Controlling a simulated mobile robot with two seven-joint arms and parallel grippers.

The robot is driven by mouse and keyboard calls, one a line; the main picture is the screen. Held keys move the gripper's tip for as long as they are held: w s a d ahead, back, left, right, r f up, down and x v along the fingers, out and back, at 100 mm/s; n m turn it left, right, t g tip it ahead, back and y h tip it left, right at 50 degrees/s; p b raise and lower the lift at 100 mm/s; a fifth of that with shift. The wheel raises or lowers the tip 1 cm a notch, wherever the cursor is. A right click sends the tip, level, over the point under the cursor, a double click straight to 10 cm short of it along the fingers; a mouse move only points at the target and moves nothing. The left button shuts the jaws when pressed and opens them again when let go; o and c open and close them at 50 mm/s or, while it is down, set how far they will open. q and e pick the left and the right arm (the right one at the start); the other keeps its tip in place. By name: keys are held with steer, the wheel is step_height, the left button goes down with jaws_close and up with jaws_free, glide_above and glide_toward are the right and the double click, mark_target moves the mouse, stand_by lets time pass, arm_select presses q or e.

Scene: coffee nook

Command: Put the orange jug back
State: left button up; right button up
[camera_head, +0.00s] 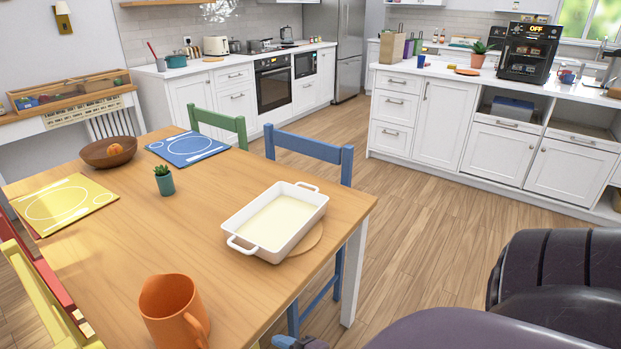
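The orange jug (172,310) stands upright on the wooden dining table (130,245), near the front edge of the picture. Its handle points to the lower right, and its base is partly cut off by the frame. No gripper is clearly visible at the jug. Dark, bulky parts of my own arm fill the lower right corner, but no fingers show there. A small blue-grey piece shows at the bottom edge right of the jug; I cannot tell what it is.
On the table are a white baking dish (275,218), a small potted plant (164,184), a brown bowl (97,154), a yellow mat (62,203) and a blue mat (187,147). Chairs surround it. A white counter (425,110) holds a black coffee machine (527,52). The wooden floor between is clear.

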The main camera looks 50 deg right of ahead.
steer(key=s+a+f+m+g+h, duration=0.1)
steer(key=s+f+m+g, duration=0.3)
steer(key=s+m, duration=0.4)
steer(key=m+g+h, duration=0.1)
steer(key=m, duration=0.1)
steer(key=shift+s+a+f+m, duration=0.15)
steer(key=shift+s+a+m, duration=0.1)
steer(key=shift+s+m, duration=0.1)
step_height(320, 180, up, 2)
steer(key=p, duration=0.2)
steer(key=shift+w+d+r+p, duration=0.15)
steer(key=shift+r+p, duration=0.1)
steer(key=shift+p, duration=0.15)
